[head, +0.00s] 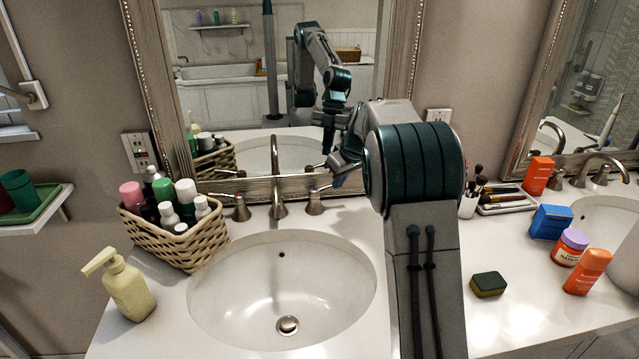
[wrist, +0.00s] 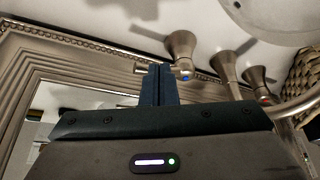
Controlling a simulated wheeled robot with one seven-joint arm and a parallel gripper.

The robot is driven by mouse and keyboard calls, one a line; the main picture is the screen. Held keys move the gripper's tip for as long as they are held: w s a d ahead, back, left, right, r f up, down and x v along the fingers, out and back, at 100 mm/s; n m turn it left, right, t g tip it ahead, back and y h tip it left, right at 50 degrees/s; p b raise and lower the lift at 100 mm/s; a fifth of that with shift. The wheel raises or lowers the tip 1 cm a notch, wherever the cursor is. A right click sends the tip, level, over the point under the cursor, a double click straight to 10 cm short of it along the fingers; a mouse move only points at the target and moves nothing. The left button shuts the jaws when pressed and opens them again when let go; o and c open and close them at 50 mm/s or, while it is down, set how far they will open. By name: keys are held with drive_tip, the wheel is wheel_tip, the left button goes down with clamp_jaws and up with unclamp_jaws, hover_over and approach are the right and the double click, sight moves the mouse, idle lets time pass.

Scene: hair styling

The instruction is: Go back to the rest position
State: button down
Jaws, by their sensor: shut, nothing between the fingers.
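My gripper (head: 337,182) is in front of the mirror's lower frame, just above and right of the right tap handle (head: 315,203). Part of it is hidden behind my own arm. In the wrist view my gripper (wrist: 160,70) has its two dark fingers together with nothing between them. There the tap handle with a blue dot (wrist: 181,45) shows close to the fingertips; I cannot tell if they touch. The spout (head: 278,197) stands left of that handle.
The sink (head: 230,300) is empty. A wicker basket (head: 180,247) of bottles and a soap dispenser (head: 128,290) stand at left. A sponge (head: 488,284), blue box (head: 551,221), jar (head: 569,248) and orange bottle (head: 587,272) are at right. The mirror (head: 225,95) is close behind my gripper.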

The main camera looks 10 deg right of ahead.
wheel_tip(320, 180, up, 2)
drive_tip(key=shift+r+p, duration=0.25)
drive_tip(key=shift+p, duration=0.3)
drive_tip(key=s+r+m, duration=0.2)
drive_tip(key=s+r, duration=0.2)
drive_tip(key=s, duration=0.6)
drive_tip(key=s+f+m+h, duration=0.1)
drive_tip(key=s+f+m, duration=0.1)
drive_tip(key=s, duration=1.3)
drive_tip(key=s+a+f+m+g+h, duration=0.1)
drive_tip(key=s+f+m, duration=0.1)
drive_tip(key=s, duration=1.2)
drive_tip(key=shift+s+a, duration=0.15)
drive_tip(key=shift+s, duration=0.25)
drive_tip(key=shift+f, duration=0.1)
